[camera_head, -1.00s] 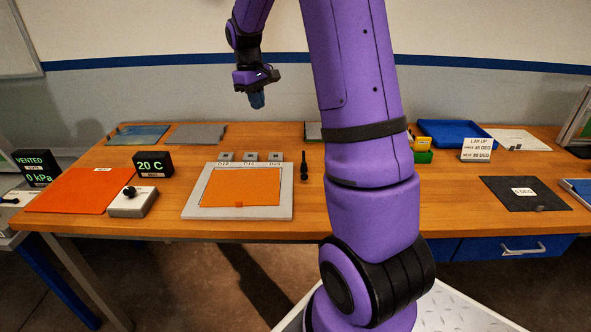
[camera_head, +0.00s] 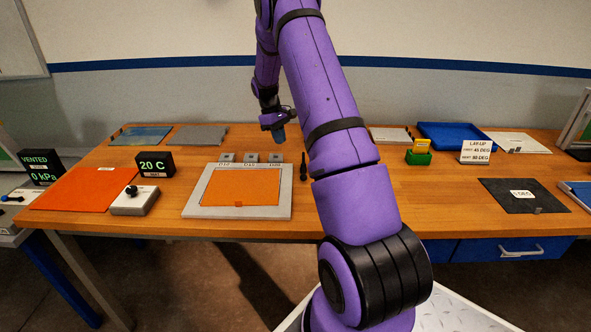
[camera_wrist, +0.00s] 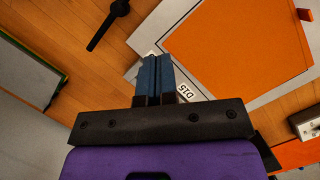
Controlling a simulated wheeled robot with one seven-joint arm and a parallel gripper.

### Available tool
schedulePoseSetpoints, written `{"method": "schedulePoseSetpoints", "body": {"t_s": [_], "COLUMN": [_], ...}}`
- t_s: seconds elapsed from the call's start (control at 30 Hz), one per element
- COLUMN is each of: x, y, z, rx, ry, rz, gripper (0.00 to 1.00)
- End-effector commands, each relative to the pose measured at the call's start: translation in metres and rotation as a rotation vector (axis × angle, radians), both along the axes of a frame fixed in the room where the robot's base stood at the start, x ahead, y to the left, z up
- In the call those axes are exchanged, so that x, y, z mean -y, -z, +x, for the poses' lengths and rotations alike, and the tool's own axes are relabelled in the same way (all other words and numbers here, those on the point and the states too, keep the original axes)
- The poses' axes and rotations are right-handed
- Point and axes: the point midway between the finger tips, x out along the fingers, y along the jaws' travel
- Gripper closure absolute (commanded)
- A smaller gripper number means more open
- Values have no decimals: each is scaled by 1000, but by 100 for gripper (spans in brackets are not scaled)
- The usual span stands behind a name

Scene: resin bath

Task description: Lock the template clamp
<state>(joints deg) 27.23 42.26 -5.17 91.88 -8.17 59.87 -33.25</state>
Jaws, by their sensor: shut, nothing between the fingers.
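The pale template board (camera_head: 188,205) lies on the bench with an orange sheet (camera_head: 240,187) on it. A small orange tab (camera_head: 239,204) sits at the sheet's front edge. Several small grey blocks (camera_head: 251,157) stand in a row along the board's back edge, with labels by them. No part is marked as the clamp, so I cannot tell which it is. My gripper (camera_head: 279,136) is shut and empty above the back of the board. In the wrist view its blue fingers (camera_wrist: 158,65) are together, near the label "D15" (camera_wrist: 185,91), and hide part of the board.
A black-handled tool (camera_head: 303,167) lies right of the board. Left are a control box with a black knob (camera_head: 131,203), a "20 C" display (camera_head: 155,164) and an orange sheet (camera_head: 80,190). A dark sheet (camera_head: 520,196) and blue tray (camera_head: 455,135) are at right.

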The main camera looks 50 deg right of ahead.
Motion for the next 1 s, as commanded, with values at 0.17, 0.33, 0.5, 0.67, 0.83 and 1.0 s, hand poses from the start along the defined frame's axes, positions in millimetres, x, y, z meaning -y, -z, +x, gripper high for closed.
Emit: {"method": "schedulePoseSetpoints", "body": {"t_s": [0.17, 0.33, 0.5, 0.67, 0.83, 1.0], "x": [0, 0, 0, 1, 2, 6], "y": [0, 7, 30, 59, 89, 99], "z": [0, -2, -10, -18, -28, -48], "rx": [0, 0, -3, -3, -2, 0], "ry": [0, 0, 1, 0, -1, 2], "rz": [0, 0, 2, 2, 1, -1], "gripper": [100, 100, 100, 100, 100, 100]}}
